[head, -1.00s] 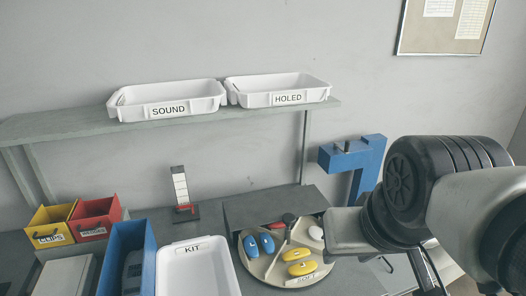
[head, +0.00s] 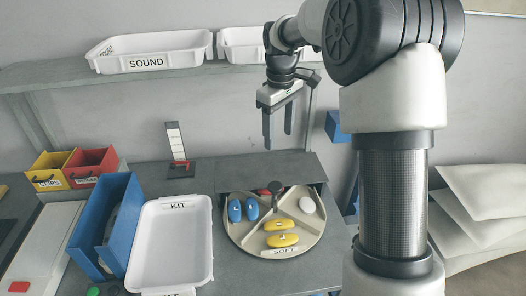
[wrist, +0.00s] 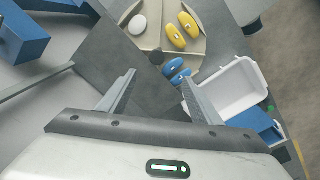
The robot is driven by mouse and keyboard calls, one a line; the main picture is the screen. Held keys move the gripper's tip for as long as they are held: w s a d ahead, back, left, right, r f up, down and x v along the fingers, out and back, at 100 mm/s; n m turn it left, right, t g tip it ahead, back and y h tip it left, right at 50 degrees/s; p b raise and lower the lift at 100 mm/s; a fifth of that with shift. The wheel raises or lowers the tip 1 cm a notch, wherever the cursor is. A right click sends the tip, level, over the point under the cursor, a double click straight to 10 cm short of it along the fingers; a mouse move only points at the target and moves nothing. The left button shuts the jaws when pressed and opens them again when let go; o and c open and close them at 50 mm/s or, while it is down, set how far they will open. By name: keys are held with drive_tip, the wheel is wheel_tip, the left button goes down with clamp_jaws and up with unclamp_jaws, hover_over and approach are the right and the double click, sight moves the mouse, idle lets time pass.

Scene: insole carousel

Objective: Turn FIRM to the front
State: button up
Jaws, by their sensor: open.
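The round beige carousel (head: 243,236) sits on the bench with its rear part under a grey cover (head: 270,170). Its SOFT label (head: 284,251) faces the front; no FIRM label is visible. Two yellow insoles (head: 281,233) lie in the front compartment, two blue ones (head: 243,210) in the left one, and a white round piece (head: 307,205) in the right one. A dark knob (head: 275,187) stands near the cover's front edge. My gripper (head: 278,140) is open and empty, pointing down above the cover and apart from the carousel. It also shows in the wrist view (wrist: 158,77).
A white KIT tray (head: 204,240) and a blue bin (head: 103,225) stand left of the carousel. Yellow (head: 48,172) and red (head: 90,164) bins stand farther left. The shelf (head: 60,78) with white SOUND (head: 145,62) and HOLED (head: 240,55) trays runs behind.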

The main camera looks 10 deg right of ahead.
drive_tip(key=n, duration=0.1)
hover_over(275, 185)
wheel_tip(275, 185, down, 4)
drive_tip(key=shift+g, duration=0.3)
wheel_tip(275, 185, down, 18)
drive_tip(key=shift+r+p, duration=0.1)
drive_tip(key=shift+p, duration=0.4)
clamp_jaws()
